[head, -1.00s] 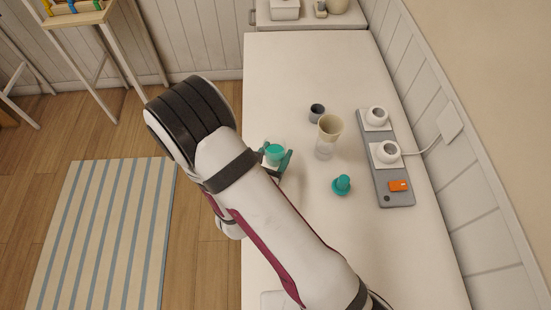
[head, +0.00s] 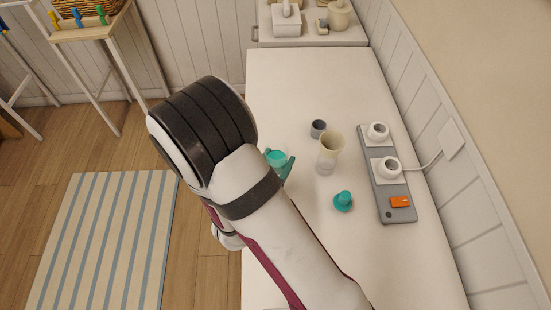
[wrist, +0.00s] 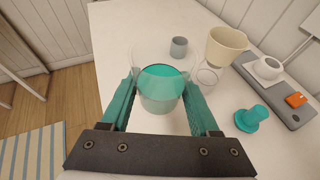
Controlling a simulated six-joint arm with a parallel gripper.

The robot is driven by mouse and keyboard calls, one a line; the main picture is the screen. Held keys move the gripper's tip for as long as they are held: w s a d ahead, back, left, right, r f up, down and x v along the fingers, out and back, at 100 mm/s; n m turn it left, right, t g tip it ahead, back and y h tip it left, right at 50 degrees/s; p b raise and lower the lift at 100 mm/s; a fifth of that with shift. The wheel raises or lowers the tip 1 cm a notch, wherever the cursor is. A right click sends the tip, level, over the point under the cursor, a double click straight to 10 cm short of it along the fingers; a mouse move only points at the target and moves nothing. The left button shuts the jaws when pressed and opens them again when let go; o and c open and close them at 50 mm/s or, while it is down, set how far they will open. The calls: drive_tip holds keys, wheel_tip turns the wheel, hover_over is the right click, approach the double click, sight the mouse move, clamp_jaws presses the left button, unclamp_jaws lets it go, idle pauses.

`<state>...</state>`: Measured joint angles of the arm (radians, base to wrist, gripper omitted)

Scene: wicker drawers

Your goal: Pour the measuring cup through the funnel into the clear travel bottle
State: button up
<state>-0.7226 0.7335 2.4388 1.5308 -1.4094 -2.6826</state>
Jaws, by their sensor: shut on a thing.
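My gripper (wrist: 161,112) is shut on the clear measuring cup (wrist: 160,103), which holds teal liquid and looks upright in the wrist view. In the head view the cup (head: 276,157) shows just past my arm, left of the funnel; most of my gripper is hidden there. The cream funnel (head: 332,143) sits in the mouth of the clear travel bottle (head: 325,167), which stands upright on the counter. In the wrist view the funnel (wrist: 226,45) and bottle (wrist: 207,77) are to the right of the cup, apart from it.
A small grey cup (head: 318,129) stands behind the funnel. A grey board (head: 400,208) with two white round fixtures and an orange tag lies along the right. The counter's far part is clear.

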drive_tip(key=w+d+r+n+t+y, duration=0.1)
drive_tip(key=w+d+r+n+y, duration=0.15)
drive_tip(key=w, duration=0.35)
drive_tip(key=s+d+r+n+y, duration=0.1)
drive_tip(key=d+r+n+y, duration=0.1)
drive_tip(key=d+n+y, duration=0.4)
drive_tip(key=shift+s+d+r+g+y, duration=0.35)
drive_tip(key=shift+d+y, duration=0.3)
drive_tip(key=shift+y, duration=0.3)
